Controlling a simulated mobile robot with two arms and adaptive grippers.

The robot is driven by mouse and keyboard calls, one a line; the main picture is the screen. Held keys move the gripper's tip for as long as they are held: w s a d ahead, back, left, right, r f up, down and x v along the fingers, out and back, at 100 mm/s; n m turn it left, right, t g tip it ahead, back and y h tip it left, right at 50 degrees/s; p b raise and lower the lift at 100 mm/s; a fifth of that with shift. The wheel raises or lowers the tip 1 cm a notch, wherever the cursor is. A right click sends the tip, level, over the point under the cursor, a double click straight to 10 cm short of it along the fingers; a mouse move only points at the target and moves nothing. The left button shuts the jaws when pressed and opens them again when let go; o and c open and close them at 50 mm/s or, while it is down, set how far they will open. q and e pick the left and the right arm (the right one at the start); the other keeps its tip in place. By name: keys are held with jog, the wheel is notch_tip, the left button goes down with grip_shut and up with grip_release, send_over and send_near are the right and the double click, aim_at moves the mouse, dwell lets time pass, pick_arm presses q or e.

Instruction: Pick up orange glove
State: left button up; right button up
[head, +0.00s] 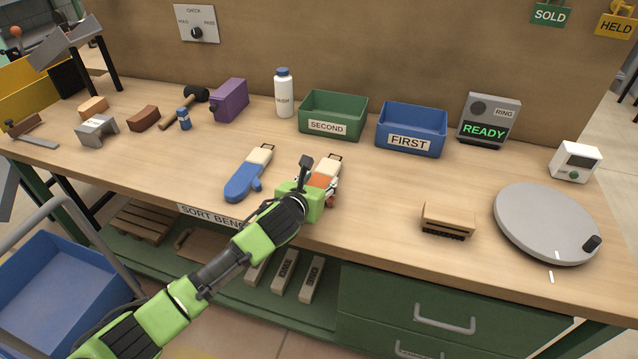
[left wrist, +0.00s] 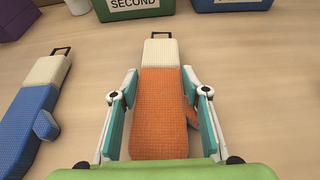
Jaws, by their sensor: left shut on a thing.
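The orange glove (head: 323,179) with a cream cuff and a dark loop lies on the bench, partly hidden in the head view by my left gripper (head: 320,186). In the left wrist view the orange glove (left wrist: 158,112) lies between the two teal-padded fingers of my left gripper (left wrist: 159,82), cuff pointing away. The fingers are shut on its sides. Whether it is clear of the bench top I cannot tell. My right gripper is not in view.
A blue glove (head: 243,182) lies just left of the orange one. Behind stand the green SECOND bin (head: 333,129) and blue FIRST bin (head: 409,142). A brush (head: 447,219) and grey round plate (head: 545,222) are to the right. The bench between gripper and brush is clear.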

pick_arm(q)
notch_tip(320, 180, up, 2)
jog(key=shift+w+r, duration=0.15)
jog(key=s+r, duration=0.4)
jog(key=r, duration=0.1)
jog(key=shift+s+d+r, duration=0.15)
jog(key=shift+s+d, duration=0.05)
jog(key=shift+d, duration=0.1)
jog(key=s+d+r, duration=0.1)
jog(key=s+r, duration=0.3)
jog(key=s, duration=0.5)
jog(key=shift+s+r, duration=0.25)
jog(key=shift+s, duration=0.05)
jog(key=s+a+n+g+y, duration=0.2)
jog(key=s+a+n+y, duration=0.5)
jog(key=a, duration=0.3)
jog(key=s+a+f+n+g+y, duration=0.1)
jog(key=s+a+n+g+y, duration=0.1)
jog(key=s+a+n+y, duration=0.5)
jog(key=s+a+y, duration=0.1)
jog(key=a, duration=0.2)
jog(key=shift+s+a+f, duration=0.15)
jog(key=shift+s+a, duration=0.15)
jog(key=shift+s, duration=0.1)
